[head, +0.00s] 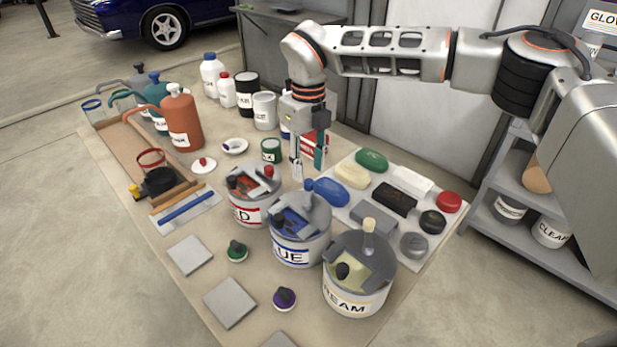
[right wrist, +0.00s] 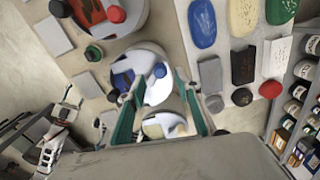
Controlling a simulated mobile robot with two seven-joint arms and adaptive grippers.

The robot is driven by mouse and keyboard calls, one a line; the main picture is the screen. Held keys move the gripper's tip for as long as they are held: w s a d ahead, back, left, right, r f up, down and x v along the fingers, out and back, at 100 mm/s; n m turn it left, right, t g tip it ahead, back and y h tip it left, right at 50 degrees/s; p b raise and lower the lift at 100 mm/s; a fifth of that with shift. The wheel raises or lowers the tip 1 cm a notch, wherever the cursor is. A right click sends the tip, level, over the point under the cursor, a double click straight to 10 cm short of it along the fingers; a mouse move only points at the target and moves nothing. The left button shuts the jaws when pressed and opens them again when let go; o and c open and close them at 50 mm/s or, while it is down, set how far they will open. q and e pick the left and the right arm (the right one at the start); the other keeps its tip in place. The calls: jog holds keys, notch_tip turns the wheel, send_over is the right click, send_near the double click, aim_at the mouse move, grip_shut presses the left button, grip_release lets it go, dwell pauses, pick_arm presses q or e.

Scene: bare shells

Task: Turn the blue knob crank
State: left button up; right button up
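The blue-labelled can (head: 300,238) stands in the middle row of cans on the table, with blue paint under its partly open grey lid. Its upright blue crank knob (head: 309,184) rises from the lid's far edge and shows from above in the right wrist view (right wrist: 160,70). My right gripper (head: 308,170) points down above and just behind the knob, apart from it as far as I can see. In the right wrist view its green fingers (right wrist: 160,112) are spread with nothing gripped between them. A pale jointed part at lower left there may be my left gripper (right wrist: 50,148); its fingers are unclear.
The red can (head: 246,205) and cream can (head: 358,290) stand close on either side, with their own knobs. Bars and blocks lie on a white mat (head: 345,212) to the right. Small knobs and grey tiles (head: 230,302) lie left. A shelf (head: 535,240) stands beyond the right edge.

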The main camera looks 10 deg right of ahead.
aim_at(309, 180)
jog(key=shift+f, duration=2)
grip_shut()
